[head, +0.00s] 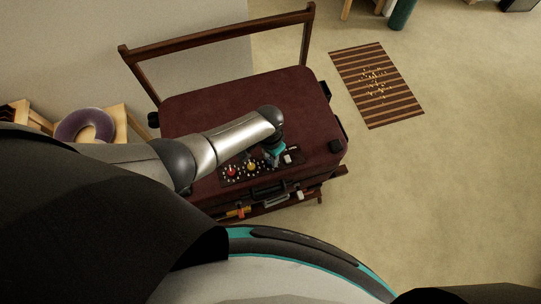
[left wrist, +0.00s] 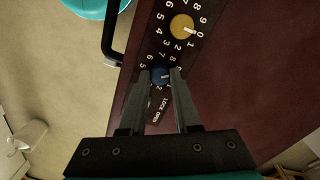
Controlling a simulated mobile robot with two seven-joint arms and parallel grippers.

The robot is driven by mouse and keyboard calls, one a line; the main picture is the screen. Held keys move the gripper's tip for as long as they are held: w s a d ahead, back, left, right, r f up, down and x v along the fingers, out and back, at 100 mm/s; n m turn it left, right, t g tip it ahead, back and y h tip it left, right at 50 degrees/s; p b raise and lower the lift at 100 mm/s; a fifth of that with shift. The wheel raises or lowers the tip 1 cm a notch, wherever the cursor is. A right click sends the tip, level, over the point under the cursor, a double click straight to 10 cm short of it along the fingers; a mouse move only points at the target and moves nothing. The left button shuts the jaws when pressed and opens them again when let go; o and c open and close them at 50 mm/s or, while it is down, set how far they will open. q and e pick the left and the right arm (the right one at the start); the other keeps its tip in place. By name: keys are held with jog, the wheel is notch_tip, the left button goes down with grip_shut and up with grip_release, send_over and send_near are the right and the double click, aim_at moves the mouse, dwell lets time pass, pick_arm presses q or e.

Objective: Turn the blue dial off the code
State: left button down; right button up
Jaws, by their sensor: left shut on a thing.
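The dark red suitcase (head: 215,113) lies on a wooden rack, with a black dial panel along its front edge. In the left wrist view, my left gripper (left wrist: 161,76) is shut on the blue dial (left wrist: 160,74), one finger on each side. Its white mark points roughly right in that view. The yellow dial (left wrist: 182,26) is beside it; it also shows in the head view (head: 251,167). The red dial (head: 232,172) is at the panel's left end. In the head view the blue dial is hidden or too small to make out. My right gripper is not in view.
The suitcase handle (head: 270,189) stands out from the front, just below the panel. The rack's wooden bar (head: 215,30) rises behind. A purple neck pillow (head: 84,124) is at left. A striped mat (head: 376,84) lies on open floor at right.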

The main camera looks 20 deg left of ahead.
aim_at(269, 159)
pick_arm(q)
jog(key=c, duration=0.6)
grip_release()
jog(key=shift+c, duration=0.2)
jog(key=shift+r+p, duration=0.4)
jog(key=shift+r, duration=0.2)
notch_tip(269, 159, up, 14)
jog(key=p, duration=0.4)
jog(key=shift+a+p, duration=0.25)
jog(key=shift+p, duration=0.1)
